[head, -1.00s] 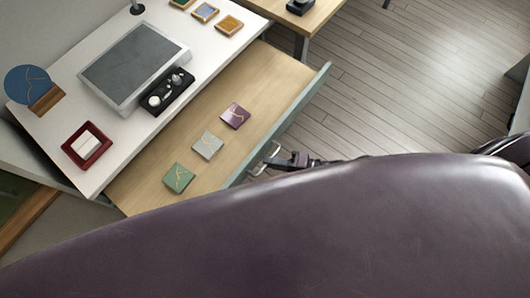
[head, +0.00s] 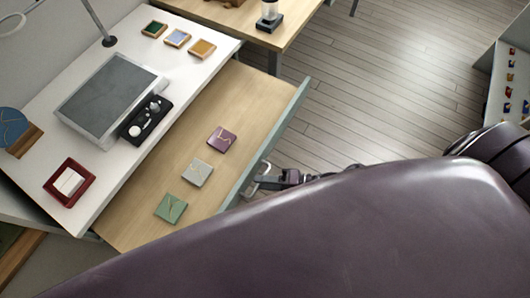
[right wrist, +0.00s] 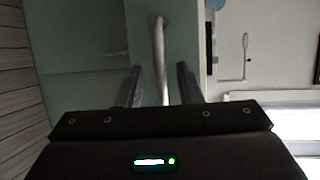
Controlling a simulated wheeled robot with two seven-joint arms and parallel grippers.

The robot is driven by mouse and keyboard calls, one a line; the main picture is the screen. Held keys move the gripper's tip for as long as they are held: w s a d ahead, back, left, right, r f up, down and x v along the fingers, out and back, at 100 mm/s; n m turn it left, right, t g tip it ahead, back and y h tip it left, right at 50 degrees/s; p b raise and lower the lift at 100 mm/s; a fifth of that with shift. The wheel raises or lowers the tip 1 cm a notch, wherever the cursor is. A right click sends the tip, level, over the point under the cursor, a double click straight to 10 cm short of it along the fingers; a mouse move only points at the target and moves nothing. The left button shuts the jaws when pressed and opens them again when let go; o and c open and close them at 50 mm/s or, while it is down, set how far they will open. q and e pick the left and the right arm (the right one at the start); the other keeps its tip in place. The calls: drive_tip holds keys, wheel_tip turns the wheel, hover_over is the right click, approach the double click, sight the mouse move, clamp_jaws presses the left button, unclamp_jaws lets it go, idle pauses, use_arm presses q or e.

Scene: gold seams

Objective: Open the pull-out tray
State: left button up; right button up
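The pull-out tray (head: 240,105) is out from under the white desk, showing a wide pale wood floor and a grey-green front (head: 287,112). Its metal handle (head: 262,170) sits on the front and shows as an upright bar in the right wrist view (right wrist: 160,60). My right gripper (head: 268,181) is at the handle. In the right wrist view its fingers (right wrist: 160,84) stand apart on either side of the bar, with gaps visible. My left gripper is not in view. My purple arm hides the lower part of the head view.
Purple (head: 221,138), grey (head: 196,172) and green (head: 171,208) tiles lie in the tray. The white desk (head: 135,30) carries a grey-topped slab (head: 108,85), a black holder (head: 146,117) and a red dish (head: 69,183). A wooden table (head: 235,18) stands behind.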

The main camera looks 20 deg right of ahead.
drive_tip(key=v, duration=0.8)
drive_tip(key=shift+b, duration=0.4)
drive_tip(key=shift+a, duration=0.1)
